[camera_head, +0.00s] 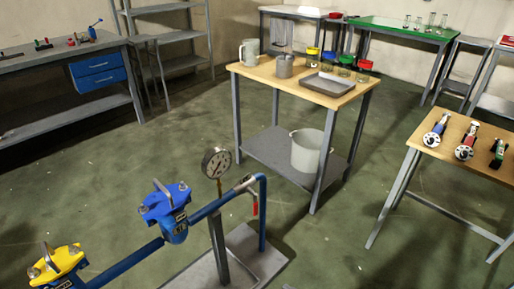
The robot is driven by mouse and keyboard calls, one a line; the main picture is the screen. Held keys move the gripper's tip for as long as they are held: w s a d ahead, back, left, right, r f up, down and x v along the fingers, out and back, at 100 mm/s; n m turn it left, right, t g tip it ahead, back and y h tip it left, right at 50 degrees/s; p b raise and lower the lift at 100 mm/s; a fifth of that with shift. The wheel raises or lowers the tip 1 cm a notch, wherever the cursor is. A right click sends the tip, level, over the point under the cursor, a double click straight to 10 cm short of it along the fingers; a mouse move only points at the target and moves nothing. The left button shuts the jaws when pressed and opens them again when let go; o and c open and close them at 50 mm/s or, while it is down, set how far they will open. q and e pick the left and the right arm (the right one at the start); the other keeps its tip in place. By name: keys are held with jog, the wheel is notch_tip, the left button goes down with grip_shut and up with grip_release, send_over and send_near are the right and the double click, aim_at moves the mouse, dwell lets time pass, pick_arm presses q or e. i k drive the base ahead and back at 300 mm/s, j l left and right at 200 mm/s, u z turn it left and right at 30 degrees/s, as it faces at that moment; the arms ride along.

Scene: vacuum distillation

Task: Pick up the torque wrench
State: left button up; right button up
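I cannot pick out the torque wrench for certain. Three small tool-like objects lie in a row on the wooden table (431,150) at the right: one with blue parts (436,130), one with red parts (466,142) and one with dark and green parts (498,152). Small items, some red (72,41), some dark, also stand on the grey workbench (30,59) at the far left, too small to name. Neither of my grippers shows in this view.
A blue pipe rig with a blue block (166,203), a yellow block (56,263) and a gauge (216,161) stands at the lower left. A central table (262,72) holds cups, jars and a grey tray (327,84); a bucket (311,150) sits below. Green floor lies between.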

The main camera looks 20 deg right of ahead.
aim_at(440, 127)
jog(key=z, duration=1.95)
jog(key=i+z, duration=0.1)
jog(key=i, duration=0.1)
